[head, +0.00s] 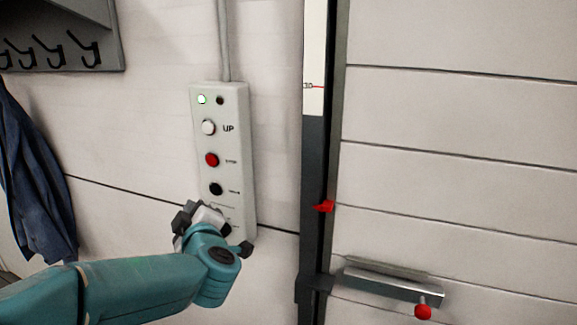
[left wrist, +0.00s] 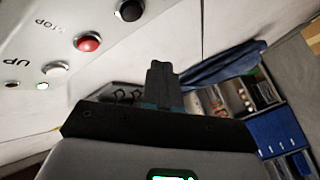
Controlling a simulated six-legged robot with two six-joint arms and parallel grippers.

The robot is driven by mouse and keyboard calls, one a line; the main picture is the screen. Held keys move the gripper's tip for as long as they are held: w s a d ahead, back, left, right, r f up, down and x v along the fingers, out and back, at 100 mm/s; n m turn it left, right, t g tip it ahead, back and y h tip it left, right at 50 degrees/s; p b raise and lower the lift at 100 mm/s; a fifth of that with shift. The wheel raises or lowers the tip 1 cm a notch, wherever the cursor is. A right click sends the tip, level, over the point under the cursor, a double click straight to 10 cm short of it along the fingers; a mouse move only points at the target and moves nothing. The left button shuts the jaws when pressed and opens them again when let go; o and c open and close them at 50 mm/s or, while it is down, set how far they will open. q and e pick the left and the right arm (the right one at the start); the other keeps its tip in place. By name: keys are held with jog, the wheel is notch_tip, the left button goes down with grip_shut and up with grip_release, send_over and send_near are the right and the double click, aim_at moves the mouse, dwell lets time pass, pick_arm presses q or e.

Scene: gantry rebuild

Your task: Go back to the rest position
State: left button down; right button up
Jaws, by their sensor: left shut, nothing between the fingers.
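My left gripper (head: 190,215) is in front of the lower part of a grey control box (head: 240,150) on the wall. In the left wrist view the gripper (left wrist: 160,75) is shut with nothing held. The box has a white UP button (head: 208,127), a red STOP button (head: 211,160) and a black button (head: 216,189). A green-white lamp (head: 201,99) is lit at its top; the lamp beside it is dark. The gripper hides the lowest part of the box. I cannot tell if it touches the box. My right gripper is not in view.
A panelled door (head: 450,120) with a dark frame stands to the right. It has a metal handle bar (head: 392,283) with a red knob (head: 423,312). A red pointer (head: 324,206) is on the frame. A blue garment (head: 38,180) hangs below hooks (head: 48,50) at left.

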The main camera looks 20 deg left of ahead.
pick_arm(q)
notch_tip(320, 180, down, 23)
jog(key=w+d+m+g+h, duration=0.1)
jog(key=d+m+g+h, duration=0.15)
jog(key=m, duration=0.25)
jog(key=s+d+f+m+g+h, duration=0.1)
jog(key=s+d+f+m+h, duration=0.1)
jog(key=f, duration=0.4)
jog(key=s+d+f+m+h, duration=0.2)
jog(key=d+f, duration=0.1)
jog(key=f, duration=0.3)
jog(key=s+d+f+m+g+h, duration=0.5)
jog(key=s+d+f, duration=0.4)
jog(key=s+f, duration=0.4)
jog(key=s+d+m+g+h, duration=0.2)
jog(key=s+d, duration=0.4)
jog(key=s, duration=0.5)
jog(key=shift+d+f+g+h, duration=0.15)
jog(key=shift+f+g+h, duration=0.25)
jog(key=shift+g+h, duration=0.55)
